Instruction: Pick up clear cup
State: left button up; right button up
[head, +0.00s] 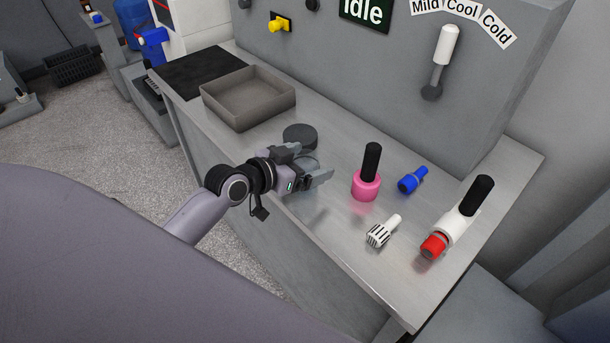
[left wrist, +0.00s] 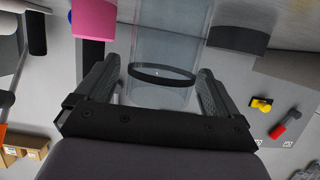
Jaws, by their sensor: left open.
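The clear cup (left wrist: 168,40) is a see-through cylinder with a dark ring around it. In the left wrist view it lies between the two fingers of my left gripper (left wrist: 158,82). A gap shows beside the fingers, and I cannot tell whether either finger touches it. In the head view my left gripper (head: 312,170) is open over the counter, and the cup (head: 307,160) is mostly hidden by it, with only a faint part showing. My right gripper is not in view.
The grey counter (head: 340,240) holds a dark round piece (head: 300,135) behind the gripper and an open grey tray (head: 247,100).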

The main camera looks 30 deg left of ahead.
pick_arm(q)
jog(key=shift+w+d+f, duration=0.2)
jog(key=shift+w+f, duration=0.05)
jog(key=shift+w, duration=0.3)
jog(key=c, duration=1)
jog(key=shift+r, duration=0.1)
